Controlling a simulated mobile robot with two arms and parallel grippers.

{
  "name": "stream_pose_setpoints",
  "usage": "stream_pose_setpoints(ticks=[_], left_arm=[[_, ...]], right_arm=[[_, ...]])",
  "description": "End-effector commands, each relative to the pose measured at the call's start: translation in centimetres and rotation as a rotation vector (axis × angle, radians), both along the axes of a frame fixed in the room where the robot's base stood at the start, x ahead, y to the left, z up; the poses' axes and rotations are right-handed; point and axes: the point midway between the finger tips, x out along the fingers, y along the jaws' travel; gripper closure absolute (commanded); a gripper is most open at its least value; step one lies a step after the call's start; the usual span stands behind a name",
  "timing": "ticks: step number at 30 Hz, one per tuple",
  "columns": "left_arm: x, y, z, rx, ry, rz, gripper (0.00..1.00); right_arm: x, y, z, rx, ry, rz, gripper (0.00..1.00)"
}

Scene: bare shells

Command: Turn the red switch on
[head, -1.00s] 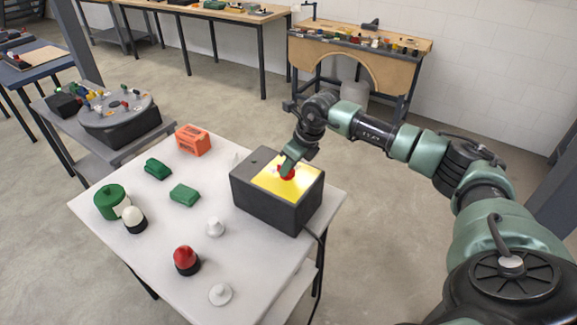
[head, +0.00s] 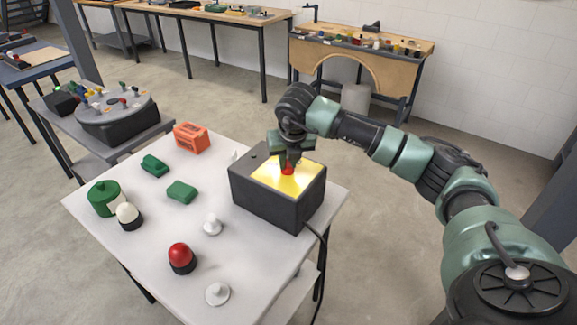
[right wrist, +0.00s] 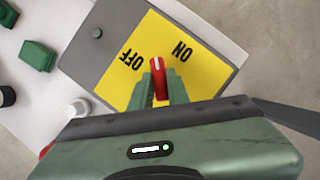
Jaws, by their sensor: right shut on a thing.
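The red switch (right wrist: 158,78) is a narrow knob with a white mark at its tip. It sits on the yellow plate (right wrist: 203,72) of a dark grey box (head: 268,207), at the right side of the white table. In the right wrist view its marked tip points between the printed words OFF and ON. My right gripper (head: 288,166) reaches down onto the plate from above. Its green fingers lie on both sides of the knob and are shut on it. In the head view only a bit of red shows below the fingers. My left gripper is not in view.
The white table (head: 150,225) also bears a red dome (head: 181,256), white knobs (head: 217,293), green blocks (head: 182,191), a green round pot (head: 104,198) and an orange box (head: 191,138). A black cable (head: 322,262) hangs from the grey box. Benches stand behind.

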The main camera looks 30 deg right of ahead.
Motion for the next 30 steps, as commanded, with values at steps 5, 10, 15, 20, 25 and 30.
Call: stream_pose_setpoints(ticks=[5, 10, 15, 20, 25, 30], left_arm=[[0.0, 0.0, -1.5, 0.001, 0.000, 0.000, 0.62], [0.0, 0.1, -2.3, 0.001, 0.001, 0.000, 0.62], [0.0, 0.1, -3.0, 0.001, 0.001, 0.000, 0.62], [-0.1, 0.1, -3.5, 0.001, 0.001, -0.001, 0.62], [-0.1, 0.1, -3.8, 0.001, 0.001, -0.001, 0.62], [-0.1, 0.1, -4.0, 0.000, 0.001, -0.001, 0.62]], right_arm=[[0.2, 0.2, -0.2, 0.000, -0.004, -0.166, 1.00], [0.2, 0.3, -0.1, 0.001, -0.004, -0.328, 1.00], [0.3, 0.3, 0.0, 0.002, -0.003, -0.486, 1.00], [0.4, 0.3, 0.0, 0.001, -0.004, -0.617, 1.00], [0.4, 0.3, 0.0, 0.002, -0.003, -0.728, 1.00], [0.4, 0.3, 0.1, 0.002, -0.004, -0.804, 1.00]])
